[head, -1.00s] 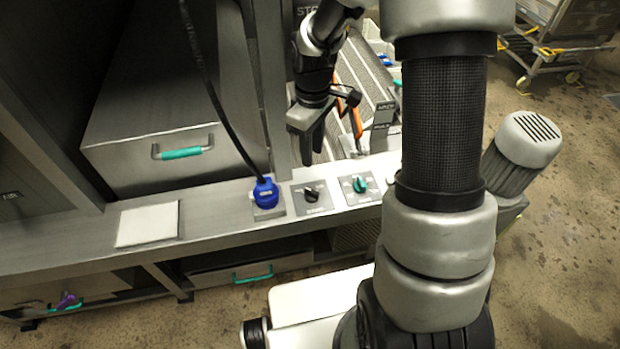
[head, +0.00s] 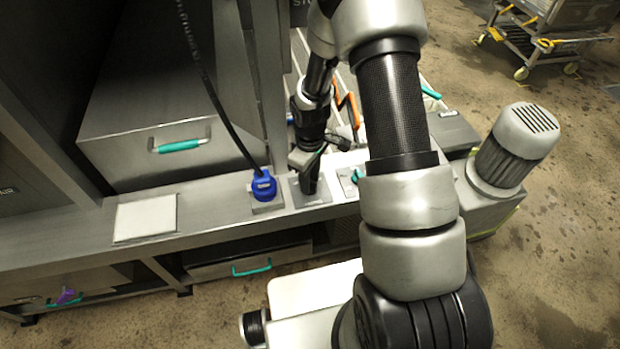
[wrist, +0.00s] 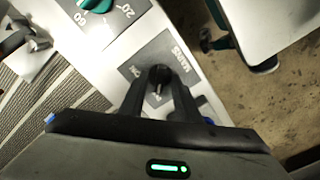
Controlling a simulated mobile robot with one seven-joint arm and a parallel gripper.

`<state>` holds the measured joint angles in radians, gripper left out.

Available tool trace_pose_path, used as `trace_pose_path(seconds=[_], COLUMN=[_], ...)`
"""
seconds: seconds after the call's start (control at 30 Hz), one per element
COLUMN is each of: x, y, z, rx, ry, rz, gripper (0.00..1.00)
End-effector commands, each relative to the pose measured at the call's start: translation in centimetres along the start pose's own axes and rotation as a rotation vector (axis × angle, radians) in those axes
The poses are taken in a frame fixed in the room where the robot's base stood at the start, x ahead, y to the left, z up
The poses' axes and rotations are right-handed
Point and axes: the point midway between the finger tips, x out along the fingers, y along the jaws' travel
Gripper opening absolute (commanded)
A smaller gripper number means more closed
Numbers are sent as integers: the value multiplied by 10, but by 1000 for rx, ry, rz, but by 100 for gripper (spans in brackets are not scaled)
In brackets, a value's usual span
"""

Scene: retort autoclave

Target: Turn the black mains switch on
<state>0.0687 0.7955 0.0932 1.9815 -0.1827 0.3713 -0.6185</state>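The black mains switch (wrist: 159,76) is a small rotary knob on a dark square plate (wrist: 178,46) marked MAINS in the wrist view. Its pointer's setting is too small to tell for sure. My gripper (wrist: 158,92) has one finger on each side of the knob, with pale gaps between fingers and knob, so it looks open around it. In the head view my gripper (head: 308,186) points down over the mains plate (head: 322,189) and hides the knob.
A teal knob (wrist: 93,4) on its own dial plate sits close beside the mains plate. A blue plug (head: 263,186) with a black cable stands just left of my gripper on the ledge. A pale square pad (head: 146,218) lies further left.

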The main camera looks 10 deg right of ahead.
Motion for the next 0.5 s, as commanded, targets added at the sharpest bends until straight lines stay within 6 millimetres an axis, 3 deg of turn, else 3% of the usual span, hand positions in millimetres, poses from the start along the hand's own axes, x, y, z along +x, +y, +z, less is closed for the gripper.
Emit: trace_pose_path(seconds=[0.13,0.33,0.5], x=[0,0,0], y=[0,0,0], z=[0,0,0], rx=[0,0,2], ry=[0,0,-1], rz=[0,0,0], gripper=[30,0,0])
